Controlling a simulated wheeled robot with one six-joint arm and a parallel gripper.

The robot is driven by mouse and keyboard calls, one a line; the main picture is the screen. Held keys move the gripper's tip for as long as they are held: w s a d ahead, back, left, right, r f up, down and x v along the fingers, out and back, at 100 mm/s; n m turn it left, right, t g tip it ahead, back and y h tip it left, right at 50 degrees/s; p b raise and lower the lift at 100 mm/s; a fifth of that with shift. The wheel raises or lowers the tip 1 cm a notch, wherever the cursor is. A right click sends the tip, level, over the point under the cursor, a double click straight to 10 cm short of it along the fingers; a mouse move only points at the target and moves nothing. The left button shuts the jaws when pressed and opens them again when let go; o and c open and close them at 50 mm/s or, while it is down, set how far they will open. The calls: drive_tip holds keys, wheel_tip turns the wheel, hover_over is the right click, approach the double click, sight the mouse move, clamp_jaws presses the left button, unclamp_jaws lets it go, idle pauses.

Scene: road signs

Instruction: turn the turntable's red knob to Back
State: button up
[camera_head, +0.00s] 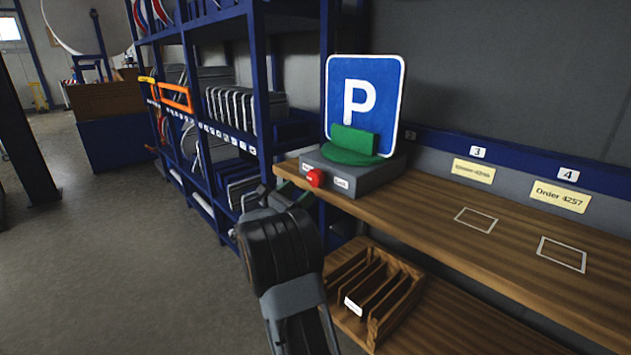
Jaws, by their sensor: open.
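The turntable (366,181) is a grey box with a round green plate on top, at the left end of the wooden bench. A blue parking sign with a white P (384,90) stands upright on it behind a green block (354,141). The red knob (315,178) is on the box's front face, between two small white labels; the right one seems to read Back, the left is partly hidden. The knob's pointing direction is too small to tell. My gripper (292,195) is open, just left of and in front of the knob, and appears apart from it.
The wooden bench (440,212) runs right, with outlined squares and order cards numbered 3 and 4. A slotted wooden rack (372,290) sits on the lower shelf. A blue shelving unit (262,95) with sign panels stands close at left. The floor at left is clear.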

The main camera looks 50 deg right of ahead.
sight(312, 180)
drive_tip(key=x, duration=0.7)
drive_tip(key=shift+d+b, duration=0.25)
drive_tip(key=shift+b, duration=0.15)
drive_tip(key=c, duration=0.8)
drive_tip(key=shift+c, duration=0.2)
drive_tip(key=shift+m, duration=0.3)
drive_tip(key=m+g+b, duration=0.1)
drive_tip(key=m+g, duration=0.2)
drive_tip(key=m, duration=0.2)
drive_tip(key=shift+f+y+b, duration=0.1)
drive_tip(key=shift+y+b, duration=0.3)
drive_tip(key=shift+s+m+g+y+b, duration=0.15)
drive_tip(key=shift+m+g+y, duration=0.45)
drive_tip(key=shift+m, duration=1.2)
drive_tip(key=shift+s+m+g+y+b, duration=0.1)
drive_tip(key=shift+m+g+y+b, duration=0.45)
drive_tip(key=shift+m, duration=1.25)
drive_tip(key=shift+g+p, duration=0.3)
drive_tip(key=shift+g, duration=0.05)
